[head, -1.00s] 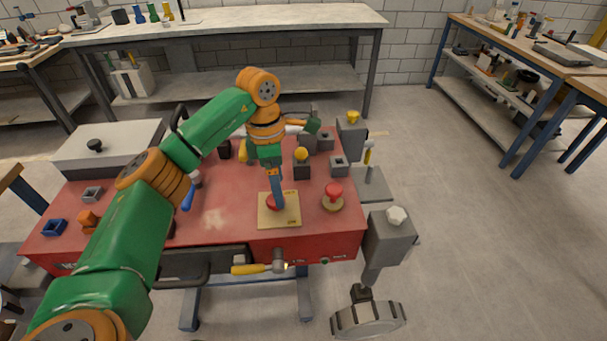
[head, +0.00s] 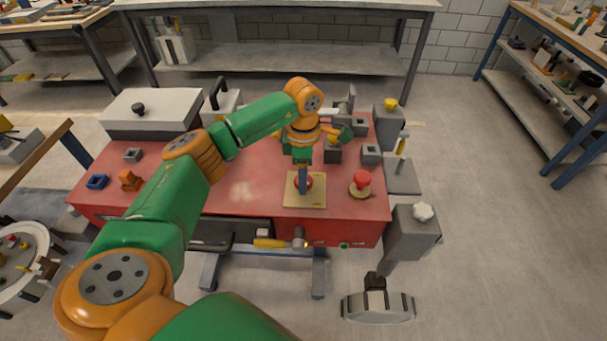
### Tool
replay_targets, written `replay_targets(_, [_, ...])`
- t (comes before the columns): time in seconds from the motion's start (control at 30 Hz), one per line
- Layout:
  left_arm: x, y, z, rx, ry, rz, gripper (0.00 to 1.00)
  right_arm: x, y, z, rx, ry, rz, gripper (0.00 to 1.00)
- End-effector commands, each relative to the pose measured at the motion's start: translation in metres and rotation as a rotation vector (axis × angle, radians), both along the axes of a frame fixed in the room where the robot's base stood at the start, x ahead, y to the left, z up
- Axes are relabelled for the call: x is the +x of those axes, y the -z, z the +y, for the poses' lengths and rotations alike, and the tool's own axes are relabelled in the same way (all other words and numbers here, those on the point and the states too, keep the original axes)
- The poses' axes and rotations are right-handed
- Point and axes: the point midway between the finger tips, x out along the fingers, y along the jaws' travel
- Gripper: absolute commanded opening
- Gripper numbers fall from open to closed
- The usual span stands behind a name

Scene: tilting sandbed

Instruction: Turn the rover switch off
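A tan square plate (head: 318,200) with a red round part (head: 308,181) lies on the red table top (head: 243,192), near its front edge. I cannot tell for sure that this red part is the rover switch. My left gripper (head: 303,187) points down over it, its blue fingers in front of the red part and hiding much of it. The fingers overlap from here, so their opening and any contact are unclear. A red mushroom-shaped knob (head: 361,179) on a round tan base stands just to the right. My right gripper is not in view.
Grey blocks (head: 370,153) stand at the table's right end, with a grey box (head: 414,231) beside it. A yellow-handled tool (head: 270,243) is at the front edge. A white-lidded box (head: 152,107) is at the back left. Open floor lies to the right.

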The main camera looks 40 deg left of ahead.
Motion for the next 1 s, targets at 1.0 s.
replay_targets(1.0, [0.0003, -0.0015, 0.0003, 0.000, -0.525, 0.000, 0.00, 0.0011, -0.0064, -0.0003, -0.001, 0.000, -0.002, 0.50])
